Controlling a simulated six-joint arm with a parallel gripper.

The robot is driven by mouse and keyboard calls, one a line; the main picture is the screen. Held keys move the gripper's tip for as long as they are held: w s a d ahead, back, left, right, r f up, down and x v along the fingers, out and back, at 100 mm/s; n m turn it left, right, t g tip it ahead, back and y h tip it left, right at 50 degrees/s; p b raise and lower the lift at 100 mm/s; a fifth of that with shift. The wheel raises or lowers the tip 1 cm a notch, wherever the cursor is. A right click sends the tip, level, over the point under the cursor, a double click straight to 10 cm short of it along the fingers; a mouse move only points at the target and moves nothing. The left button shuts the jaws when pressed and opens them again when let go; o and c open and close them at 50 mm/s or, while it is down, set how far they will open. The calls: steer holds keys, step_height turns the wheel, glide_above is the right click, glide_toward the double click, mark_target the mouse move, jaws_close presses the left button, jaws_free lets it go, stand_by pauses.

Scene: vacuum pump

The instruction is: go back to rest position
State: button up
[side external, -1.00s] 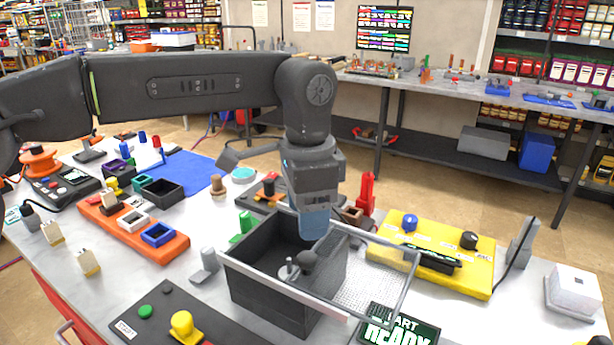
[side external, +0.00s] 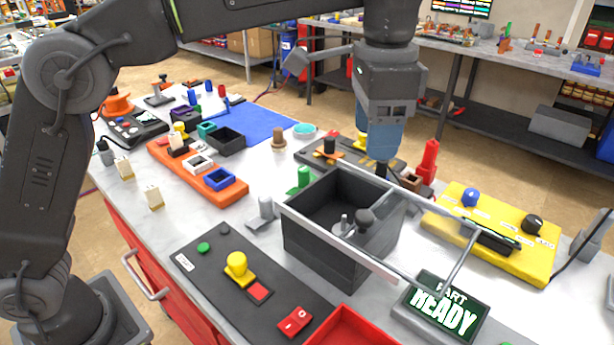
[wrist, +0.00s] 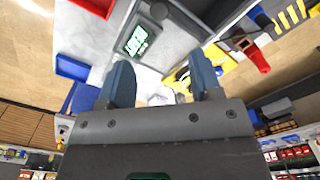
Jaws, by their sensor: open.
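My gripper (side external: 381,168) points down above the right rear of the dark open-topped box (side external: 320,245) in the side external view. Its blue fingers show apart with nothing between them in the wrist view (wrist: 162,80). A grey knobbed part (side external: 362,218) is at the box. A clear, pale-framed lid (side external: 445,248) extends from the box to its right. The lit display (side external: 445,305) in front reads "READY"; its first line is partly hidden.
A yellow panel (side external: 545,258) with knobs lies right of the box. A black panel (side external: 215,285) with coloured buttons and a red tray (side external: 350,330) are in front. An orange block (side external: 165,152) stands left.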

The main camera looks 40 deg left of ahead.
steer(key=s+a+r+n+t, duration=0.2)
steer(key=s+a+n, duration=0.15)
steer(key=a, duration=0.55)
steer(key=s+a+f+n+t, duration=0.1)
steer(key=s+a+f+n, duration=0.1)
steer(key=s+a+f, duration=0.3)
steer(key=s+a+f+n+t, duration=0.2)
steer(key=s+a+f, duration=0.4)
steer(key=s, duration=0.5)
steer(key=shift+s+a+f+n+t, duration=0.3)
steer(key=shift+a+n, duration=0.45)
steer(key=shift+a, duration=0.45)
